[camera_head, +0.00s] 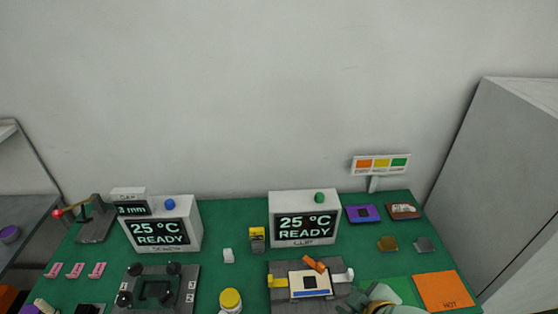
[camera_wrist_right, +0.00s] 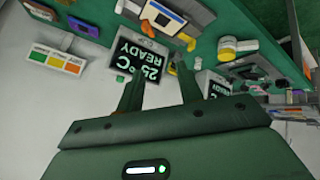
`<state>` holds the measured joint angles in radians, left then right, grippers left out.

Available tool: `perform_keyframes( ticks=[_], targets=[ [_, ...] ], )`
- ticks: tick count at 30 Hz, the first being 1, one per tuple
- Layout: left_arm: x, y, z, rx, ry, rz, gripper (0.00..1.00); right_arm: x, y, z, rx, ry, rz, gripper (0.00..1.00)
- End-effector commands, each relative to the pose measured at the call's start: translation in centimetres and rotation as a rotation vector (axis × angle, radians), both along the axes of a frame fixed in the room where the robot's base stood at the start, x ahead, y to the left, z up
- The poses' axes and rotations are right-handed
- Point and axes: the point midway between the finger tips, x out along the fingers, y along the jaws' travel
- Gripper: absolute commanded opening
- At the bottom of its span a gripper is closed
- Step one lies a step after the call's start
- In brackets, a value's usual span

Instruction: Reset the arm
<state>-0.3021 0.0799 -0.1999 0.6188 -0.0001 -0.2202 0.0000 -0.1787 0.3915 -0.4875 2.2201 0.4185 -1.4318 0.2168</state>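My right gripper (camera_wrist_right: 159,74) shows in the right wrist view with its two green fingers apart and nothing between them. In the head view, a pale green rounded part of my right arm (camera_head: 382,296) shows at the bottom edge, right of the clamp fixture. My left gripper is not in view. The clamp fixture (camera_head: 281,294) has an orange lever (camera_head: 315,264) and holds a white plate with a dark square. A lever stand (camera_head: 96,226) with a red ball knob (camera_head: 57,214) stands at the far left of the green table.
Two grey boxes (camera_head: 192,225) (camera_head: 304,200) read 25 °C READY. A yellow-lidded jar (camera_head: 230,301) stands at the front. An orange HOT mat (camera_head: 443,291) lies at right. A three-colour sign (camera_head: 381,164) stands behind; a grey cabinet (camera_head: 520,175) bounds the right.

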Motion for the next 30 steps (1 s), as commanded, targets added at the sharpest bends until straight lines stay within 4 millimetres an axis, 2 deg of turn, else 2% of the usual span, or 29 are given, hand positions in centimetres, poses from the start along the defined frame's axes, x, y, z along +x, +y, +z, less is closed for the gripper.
perform_keyframes(
  ticks=[5,9,13,15,17,23,26,29,30],
  targets=[
    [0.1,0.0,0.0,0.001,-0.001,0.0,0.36,-2.6,-5.9,1.6,-0.153,-0.038,-0.165,0.36],
    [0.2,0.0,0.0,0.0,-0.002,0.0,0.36,-5.5,-11.0,2.5,-0.301,-0.019,-0.283,0.36],
    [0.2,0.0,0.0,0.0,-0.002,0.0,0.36,-8.7,-15.1,3.4,-0.432,0.022,-0.378,0.36],
    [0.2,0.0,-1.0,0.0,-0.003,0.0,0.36,-7.9,-14.3,-0.4,-0.404,0.044,-0.352,0.36],
    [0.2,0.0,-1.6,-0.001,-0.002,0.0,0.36,-7.6,-13.8,-3.0,-0.386,0.063,-0.341,0.36],
    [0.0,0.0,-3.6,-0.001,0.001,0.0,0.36,-7.7,-12.2,-12.9,-0.314,0.146,-0.312,0.36],
    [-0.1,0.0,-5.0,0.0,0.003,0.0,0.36,-8.6,-11.3,-19.2,-0.267,0.202,-0.302,0.36],
    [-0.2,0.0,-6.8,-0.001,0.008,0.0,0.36,-10.6,-10.4,-27.1,-0.207,0.276,-0.302,0.36],
    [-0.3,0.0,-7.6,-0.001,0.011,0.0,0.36,-11.9,-10.1,-30.5,-0.182,0.311,-0.307,0.36]
  ],
)
